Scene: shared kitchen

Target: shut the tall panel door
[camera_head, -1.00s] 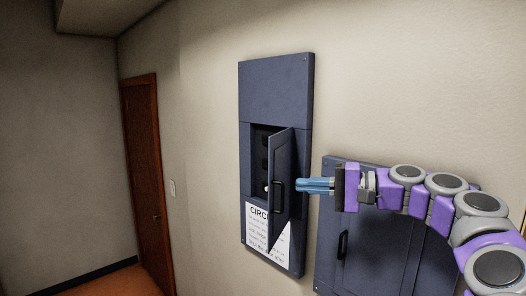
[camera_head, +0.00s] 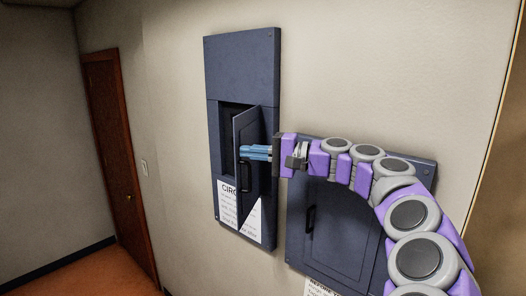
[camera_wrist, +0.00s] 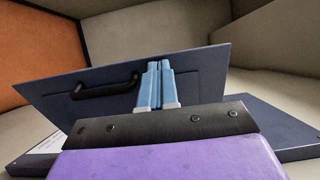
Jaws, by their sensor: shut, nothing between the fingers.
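The tall panel (camera_head: 243,70) is a dark blue wall box. Its small door (camera_head: 248,170) is hinged on the right and stands open, swung out from the dark opening (camera_head: 228,125). The door has a black handle (camera_head: 246,161). My gripper (camera_head: 246,152) has its blue fingers together, with the tips at the door's face near the handle. In the wrist view the fingers (camera_wrist: 157,78) point at the door (camera_wrist: 200,75), beside the handle (camera_wrist: 105,85). I cannot tell whether the tips touch the door.
A second, wider blue panel (camera_head: 345,225) with a closed door is on the wall at lower right, behind my arm. A paper label (camera_head: 228,207) is on the tall panel. A brown room door (camera_head: 112,150) and a light switch (camera_head: 144,168) are to the left.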

